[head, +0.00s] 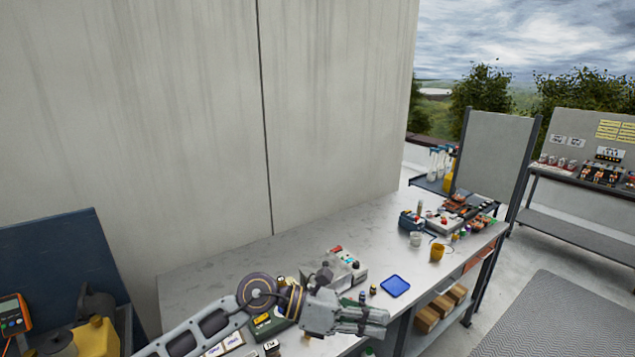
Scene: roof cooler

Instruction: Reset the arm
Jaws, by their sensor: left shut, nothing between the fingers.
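My left arm comes in from the lower left and reaches over the near part of the workbench. My left gripper (372,322) is shut and empty, its fingers pointing right near the bench's front edge. The gripper and arm hide part of the bench and some small items under them. My right gripper does not show.
The workbench (225,268) has a blue tray (395,286), a grey device (347,268) and an orange cup (437,252). Several tools crowd its far end. Boxes (428,318) sit on the shelf below. A concrete wall (330,110) stands behind. Floor mat (560,315) is clear.

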